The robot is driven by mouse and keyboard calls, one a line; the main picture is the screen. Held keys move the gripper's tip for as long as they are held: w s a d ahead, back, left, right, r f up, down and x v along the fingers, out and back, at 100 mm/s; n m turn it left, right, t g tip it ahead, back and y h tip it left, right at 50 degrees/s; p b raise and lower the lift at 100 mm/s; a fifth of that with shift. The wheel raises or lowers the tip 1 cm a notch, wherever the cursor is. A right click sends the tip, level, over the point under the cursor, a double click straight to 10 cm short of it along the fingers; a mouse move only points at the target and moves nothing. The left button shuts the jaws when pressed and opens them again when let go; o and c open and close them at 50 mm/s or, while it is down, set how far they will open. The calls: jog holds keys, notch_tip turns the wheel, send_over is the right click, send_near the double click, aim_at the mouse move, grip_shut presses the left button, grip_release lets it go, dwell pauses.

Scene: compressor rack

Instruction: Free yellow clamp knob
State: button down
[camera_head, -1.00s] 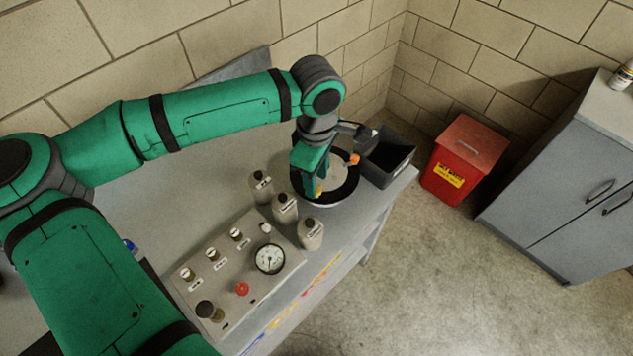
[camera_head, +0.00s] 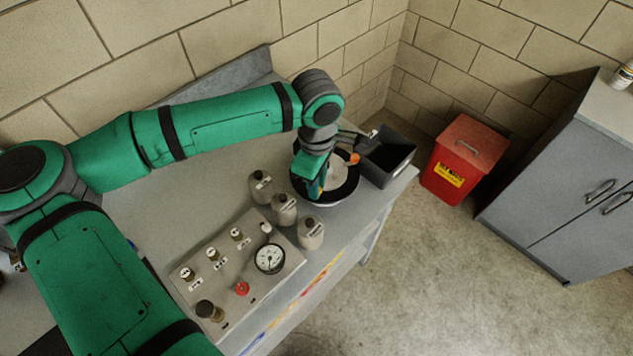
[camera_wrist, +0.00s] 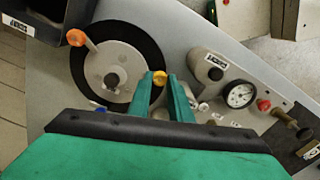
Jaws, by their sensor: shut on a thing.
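The yellow clamp knob (camera_wrist: 159,78) sits between the fingertips of my gripper (camera_wrist: 160,80) in the wrist view, at the edge of a round black-rimmed disc (camera_wrist: 82,76). The fingers are shut on the knob. In the head view my gripper (camera_head: 315,192) points down at the near-left rim of the disc (camera_head: 348,187), and the knob is mostly hidden there. An orange knob (camera_wrist: 76,38) stands on a lever across the disc; it also shows in the head view (camera_head: 353,158). A dark knob (camera_wrist: 111,80) is at the disc's centre.
Grey bottles (camera_head: 284,209) stand close to the disc on its near-left side. A panel with a gauge (camera_head: 270,258) and a red knob (camera_head: 242,289) lies further left. A black bin (camera_head: 388,157) adjoins the disc's right. A red bin (camera_head: 463,160) stands on the floor.

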jog(key=shift+n, duration=0.3)
jog(key=n, duration=0.3)
jog(key=shift+n, duration=0.4)
jog(key=n, duration=0.4)
jog(key=shift+n, duration=0.3)
jog(key=n, duration=0.6)
jog(key=shift+w+n, duration=0.15)
jog(key=shift+n, duration=1.25)
jog(key=c, duration=1.6)
grip_release()
notch_tip(320, 180, up, 11)
jog(key=shift+f, duration=0.1)
